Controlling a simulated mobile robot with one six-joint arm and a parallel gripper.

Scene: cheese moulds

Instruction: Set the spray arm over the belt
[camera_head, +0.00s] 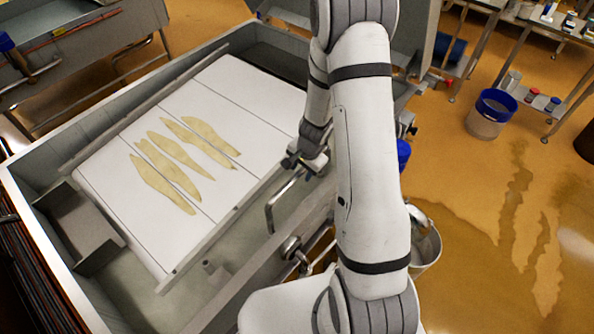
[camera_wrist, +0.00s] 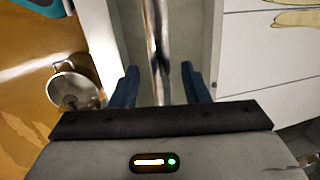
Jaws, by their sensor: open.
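The spray arm (camera_head: 283,191) is a bent shiny metal pipe at the near right side of the belt machine. In the head view it lies beside the white belt (camera_head: 230,90), not across it. My gripper (camera_head: 303,164) is just above its upper end. In the wrist view the pipe (camera_wrist: 160,45) runs between the two blue fingers of my open gripper (camera_wrist: 161,86), with a gap on each side. The belt (camera_wrist: 265,60) shows at the right there. Several pale yellow strips (camera_head: 158,172) lie on the belt. My arm hides part of the machine's right side.
A grey trough (camera_head: 48,253) surrounds the belt. A metal pot (camera_wrist: 73,88) stands beside the machine, partly behind my arm in the head view. A blue-rimmed bucket (camera_head: 490,115) stands on the wet floor at right, near shelves (camera_head: 540,100). Above the belt is clear.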

